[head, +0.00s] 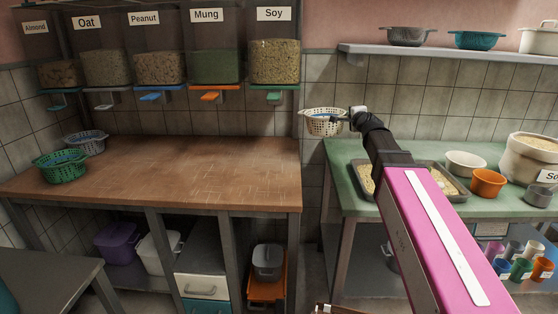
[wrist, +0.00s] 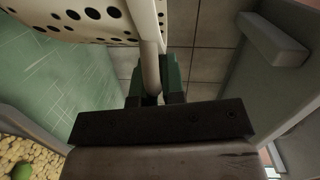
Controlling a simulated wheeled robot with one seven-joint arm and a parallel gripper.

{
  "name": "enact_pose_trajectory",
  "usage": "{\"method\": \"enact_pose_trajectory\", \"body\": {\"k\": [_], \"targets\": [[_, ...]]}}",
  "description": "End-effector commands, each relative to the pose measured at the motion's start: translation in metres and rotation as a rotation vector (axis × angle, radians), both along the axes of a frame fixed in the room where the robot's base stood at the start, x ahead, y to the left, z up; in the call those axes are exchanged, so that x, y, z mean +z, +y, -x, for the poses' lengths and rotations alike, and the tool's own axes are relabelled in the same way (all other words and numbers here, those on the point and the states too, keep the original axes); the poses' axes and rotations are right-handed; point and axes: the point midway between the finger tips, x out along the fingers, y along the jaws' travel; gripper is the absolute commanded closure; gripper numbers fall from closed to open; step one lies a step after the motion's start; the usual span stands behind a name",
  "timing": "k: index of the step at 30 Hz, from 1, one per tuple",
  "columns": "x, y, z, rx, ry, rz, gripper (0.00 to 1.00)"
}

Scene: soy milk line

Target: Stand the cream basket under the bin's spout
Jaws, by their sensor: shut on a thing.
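The cream basket (head: 322,127), a round basket with holes, hangs in the air over the gap between the two tables. Something blue shows at its top, too small to make out. My gripper (head: 354,118) is at the basket's right side. In the wrist view my gripper (wrist: 154,88) is shut on the basket's pale handle, and the holed basket wall (wrist: 82,18) fills the top left. Labelled bins hang at the back left: Almond (head: 60,73), Oat (head: 106,68), Peanut (head: 159,67), Mung (head: 214,66) and Soy (head: 274,61). The Soy bin's green spout (head: 274,95) is closest to the basket.
The wooden counter (head: 190,165) under the bins is mostly clear. A green basket (head: 60,170) and a grey basket (head: 87,146) stand at its left end. The green table (head: 345,150) holds a tray, bowls and a sack. A shelf (head: 450,52) is above.

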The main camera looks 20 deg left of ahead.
Motion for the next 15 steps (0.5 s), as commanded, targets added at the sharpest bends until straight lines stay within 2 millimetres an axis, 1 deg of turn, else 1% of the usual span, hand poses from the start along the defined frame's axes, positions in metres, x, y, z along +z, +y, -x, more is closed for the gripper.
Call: {"method": "enact_pose_trajectory", "body": {"k": [1,2,3,5,6,8,9,12,15], "targets": [[-0.003,0.030,0.005,0.048,0.001,-0.007,1.00],[-0.005,0.045,0.008,0.075,0.000,-0.009,1.00],[-0.007,0.066,0.013,0.111,-0.001,-0.012,1.00],[-0.010,0.097,0.021,0.166,-0.002,-0.016,1.00],[-0.011,0.117,0.027,0.202,-0.003,-0.019,1.00],[-0.013,0.147,0.038,0.254,-0.004,-0.025,1.00],[-0.015,0.166,0.045,0.287,-0.004,-0.027,1.00],[-0.017,0.209,0.063,0.362,-0.005,-0.036,1.00],[-0.019,0.242,0.079,0.422,-0.005,-0.041,1.00]]}}
